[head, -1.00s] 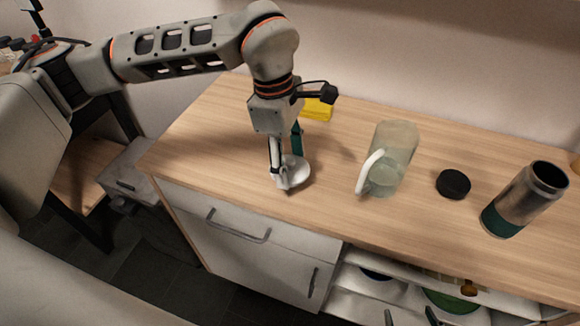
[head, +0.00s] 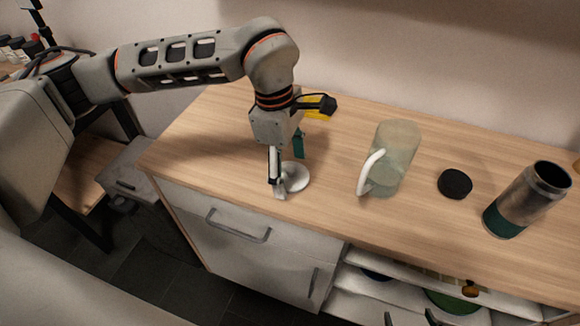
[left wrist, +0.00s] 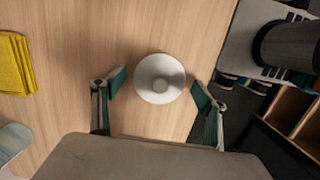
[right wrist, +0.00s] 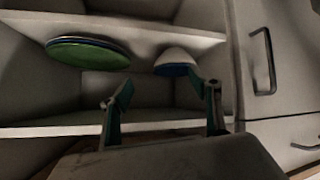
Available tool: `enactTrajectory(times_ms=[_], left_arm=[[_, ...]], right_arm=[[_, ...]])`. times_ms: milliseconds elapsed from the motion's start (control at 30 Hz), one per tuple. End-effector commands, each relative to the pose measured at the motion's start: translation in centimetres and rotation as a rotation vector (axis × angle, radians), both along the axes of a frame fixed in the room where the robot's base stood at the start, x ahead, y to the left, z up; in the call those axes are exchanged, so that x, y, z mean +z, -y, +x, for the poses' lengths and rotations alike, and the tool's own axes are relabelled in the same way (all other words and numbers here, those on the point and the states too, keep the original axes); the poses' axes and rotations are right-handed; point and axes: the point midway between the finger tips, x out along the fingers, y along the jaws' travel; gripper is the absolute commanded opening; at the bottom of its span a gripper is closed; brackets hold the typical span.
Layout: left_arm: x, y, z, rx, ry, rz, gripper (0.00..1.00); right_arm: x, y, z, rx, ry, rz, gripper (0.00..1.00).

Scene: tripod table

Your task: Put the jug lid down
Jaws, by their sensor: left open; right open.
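The white jug lid (head: 297,178) lies on the wooden counter near its front edge, left of the clear jug (head: 397,152). In the left wrist view the round lid (left wrist: 159,79) with its central knob lies between and slightly beyond the fingertips. My left gripper (head: 287,172) is open, with its fingers apart on either side of the lid and not closed on it. It also shows in the left wrist view (left wrist: 158,84). The jug stands upright with its white handle towards the front left, without a lid. My right gripper (right wrist: 166,90) is open and empty before the shelves under the counter.
A steel and green flask (head: 524,203) and a black lid (head: 454,184) are right of the jug. A yellow cloth (left wrist: 14,64) lies at the back. Green plates (right wrist: 88,54) and a bowl (right wrist: 177,61) sit on the shelf. The counter between lid and jug is clear.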

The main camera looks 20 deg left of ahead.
Motion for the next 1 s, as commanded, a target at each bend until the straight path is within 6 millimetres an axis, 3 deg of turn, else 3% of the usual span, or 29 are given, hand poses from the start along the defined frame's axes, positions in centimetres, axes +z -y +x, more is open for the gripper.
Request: enactTrajectory(times_ms=[167,600,800,1000], left_arm=[[2.0,-0.2,0.1,0.001,0.006,0.0,0.73],[10.3,-1.5,0.1,0.001,0.005,0.0,0.73],[11.9,-1.8,0.1,0.0,0.002,0.0,0.73],[12.1,-1.8,0.1,0.0,0.0,0.0,0.73]], right_arm=[[0.3,0.0,0.1,0.0,0.002,0.001,0.62],[0.7,-0.2,-0.1,-0.001,-0.001,0.01,0.62],[0.7,-0.4,-0.4,0.0,-0.007,0.014,0.62],[0.7,-0.4,-0.5,-0.001,-0.008,0.014,0.62]])
